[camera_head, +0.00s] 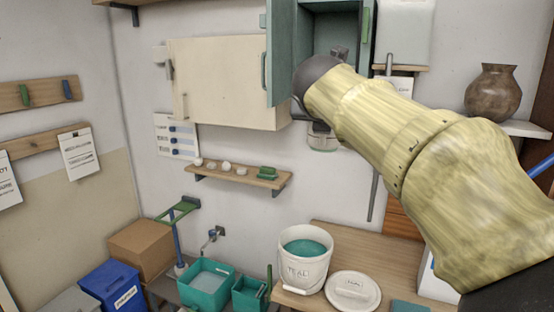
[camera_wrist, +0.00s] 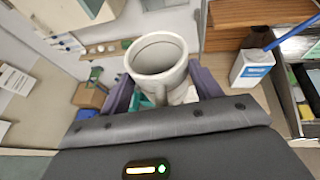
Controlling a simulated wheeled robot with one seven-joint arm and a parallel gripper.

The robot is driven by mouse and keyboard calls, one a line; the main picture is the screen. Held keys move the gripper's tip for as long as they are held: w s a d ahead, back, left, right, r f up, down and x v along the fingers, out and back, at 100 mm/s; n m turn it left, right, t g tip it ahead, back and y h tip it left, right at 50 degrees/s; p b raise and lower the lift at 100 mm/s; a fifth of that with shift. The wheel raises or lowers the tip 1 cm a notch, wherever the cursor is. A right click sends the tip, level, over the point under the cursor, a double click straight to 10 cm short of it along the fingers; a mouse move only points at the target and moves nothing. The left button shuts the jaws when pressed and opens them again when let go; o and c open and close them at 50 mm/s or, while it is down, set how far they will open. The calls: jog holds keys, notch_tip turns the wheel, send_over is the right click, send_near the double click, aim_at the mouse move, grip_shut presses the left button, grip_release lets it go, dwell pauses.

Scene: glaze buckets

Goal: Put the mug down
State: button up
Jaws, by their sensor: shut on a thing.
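The mug (camera_wrist: 157,58) is off-white with a wide round mouth, and it looks empty. In the wrist view it sits between the purple fingers of my gripper (camera_wrist: 163,90), which is shut on it. The mug's mouth tilts toward the wrist camera. In the head view my arm reaches up to the wall cupboards and hides most of the gripper. A small pale vessel (camera_head: 322,143) shows just below my wrist there, probably the mug. It is held in the air, apart from the counter below.
A green cupboard (camera_head: 281,55) stands open behind my wrist, beside a closed cream cupboard (camera_head: 225,80). A narrow shelf (camera_head: 225,175) holds small items. Below, a white bucket of teal glaze (camera_head: 303,270) and its lid (camera_head: 352,291) occupy the wooden counter (camera_head: 345,242). Teal tubs (camera_head: 207,287) stand left.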

jog(key=w+a+f+n+y, duration=0.1)
jog(key=w+a+f, duration=0.3)
jog(key=f, duration=1.1)
jog(key=w+a+f+y, duration=0.1)
jog(key=w+f, duration=0.5)
jog(key=f, duration=0.8)
jog(key=w+a+f+n, duration=0.1)
jog(key=w+a+f, duration=0.3)
jog(key=f, duration=1.1)
jog(key=s+d+f+b, duration=0.1)
jog(key=s+d+f, duration=0.15)
jog(key=f, duration=0.55)
jog(key=s+d+f, duration=0.1)
jog(key=d+f, duration=0.2)
jog(key=f, duration=0.5)
jog(key=s+d+f, duration=0.9)
jog(key=s, duration=0.1)
jog(key=shift+s+d+f+y+b, duration=0.2)
jog(key=shift+s+f+y+b, duration=0.05)
jog(key=shift+y+b, duration=0.15)
